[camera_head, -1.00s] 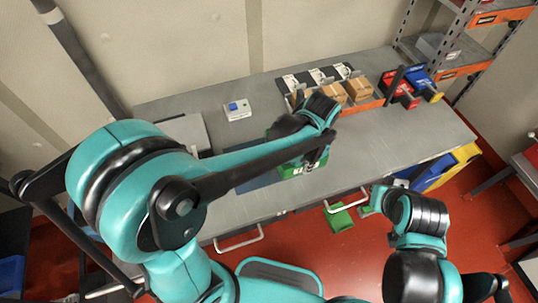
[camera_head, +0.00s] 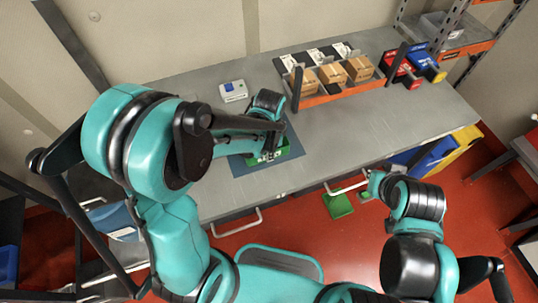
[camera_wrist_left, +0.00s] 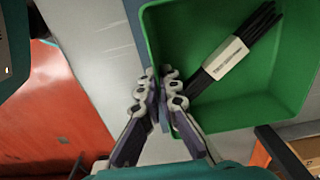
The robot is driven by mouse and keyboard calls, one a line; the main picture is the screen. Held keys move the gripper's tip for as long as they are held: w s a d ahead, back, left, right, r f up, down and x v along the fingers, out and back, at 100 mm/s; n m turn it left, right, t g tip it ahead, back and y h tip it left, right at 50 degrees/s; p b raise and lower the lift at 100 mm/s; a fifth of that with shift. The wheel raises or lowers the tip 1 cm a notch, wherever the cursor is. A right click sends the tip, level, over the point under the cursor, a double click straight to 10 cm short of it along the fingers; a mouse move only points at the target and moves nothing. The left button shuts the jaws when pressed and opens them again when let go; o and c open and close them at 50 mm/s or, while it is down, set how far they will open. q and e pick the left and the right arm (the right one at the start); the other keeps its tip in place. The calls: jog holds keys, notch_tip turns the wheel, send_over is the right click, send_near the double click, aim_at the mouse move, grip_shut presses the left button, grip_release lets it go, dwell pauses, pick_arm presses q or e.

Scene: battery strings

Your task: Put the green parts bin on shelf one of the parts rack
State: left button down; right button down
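The green parts bin (camera_head: 282,154) is over the blue mat on the bench, partly hidden by my left arm. Whether it touches the mat is unclear. In the left wrist view the bin (camera_wrist_left: 240,105) is open-topped and holds black rods with a white band (camera_wrist_left: 225,58). My left gripper (camera_head: 268,152) is at the bin; in the wrist view its fingers (camera_wrist_left: 160,75) are close together on either side of the bin's wall. The parts rack (camera_head: 466,44), with orange-edged shelves, stands at the upper right. My right gripper (camera_head: 374,184) is near the bench's front edge, its fingers unclear.
An orange-fronted holder (camera_head: 335,90) with cardboard boxes stands at the bench's back. Red (camera_head: 400,72) and blue bins (camera_head: 424,66) sit right of it. A small white device (camera_head: 233,91) is at back left. The bench's right part (camera_head: 400,120) is clear.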

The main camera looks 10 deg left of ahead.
pick_arm(q)
jog(key=shift+f, duration=0.15)
jog(key=c, duration=1.7)
grip_release()
